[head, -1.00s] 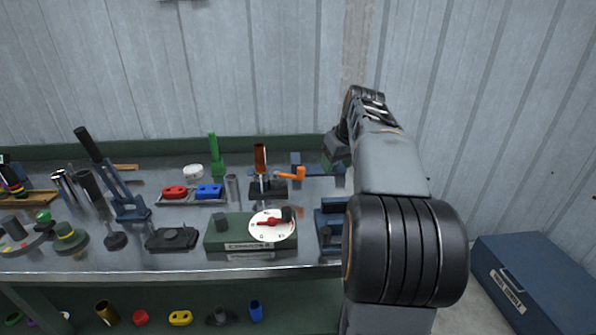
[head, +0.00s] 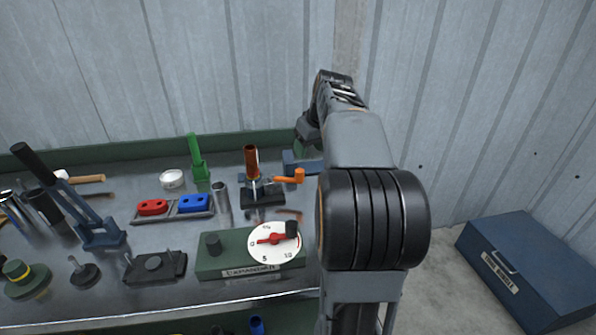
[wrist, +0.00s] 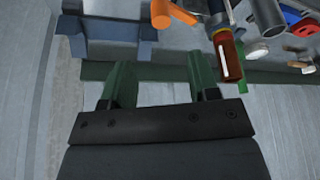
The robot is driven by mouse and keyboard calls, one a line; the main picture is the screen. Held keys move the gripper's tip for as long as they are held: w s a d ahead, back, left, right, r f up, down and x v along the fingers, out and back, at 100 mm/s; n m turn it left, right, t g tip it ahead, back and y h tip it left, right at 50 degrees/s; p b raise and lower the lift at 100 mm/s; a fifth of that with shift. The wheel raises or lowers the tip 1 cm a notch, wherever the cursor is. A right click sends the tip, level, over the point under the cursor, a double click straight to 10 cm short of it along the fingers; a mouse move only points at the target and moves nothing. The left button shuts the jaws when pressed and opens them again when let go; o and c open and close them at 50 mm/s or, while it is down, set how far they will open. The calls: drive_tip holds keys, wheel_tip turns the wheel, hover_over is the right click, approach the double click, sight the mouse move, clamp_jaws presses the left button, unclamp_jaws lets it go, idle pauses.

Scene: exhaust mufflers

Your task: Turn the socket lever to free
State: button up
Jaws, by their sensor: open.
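The socket lever (head: 290,179) is orange and sticks out to the right from a dark socket base (head: 262,197) on the bench. A copper-coloured tube (head: 251,162) stands upright in that socket. In the wrist view the orange lever (wrist: 174,12) is at the top edge, partly cut off, and the tube (wrist: 228,52) is right of it. My gripper (wrist: 162,80) is open and empty, with its two green fingers apart. It is short of the lever and not touching it. In the head view my arm hides most of the gripper.
A blue clamp-like fixture (wrist: 108,35) lies close to the lever. The green expander box (head: 220,262) with a white dial (head: 274,243) stands in front of the socket. A green upright (head: 197,160) and a tray of red and blue blocks (head: 172,216) are to the left.

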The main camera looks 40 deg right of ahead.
sight(300, 171)
drive_tip(key=b+x, duration=0.1)
drive_tip(key=x, duration=1)
drive_tip(key=shift+w+f, duration=0.15)
drive_tip(key=shift+f, duration=0.05)
drive_tip(key=shift+c, duration=0.4)
clamp_jaws()
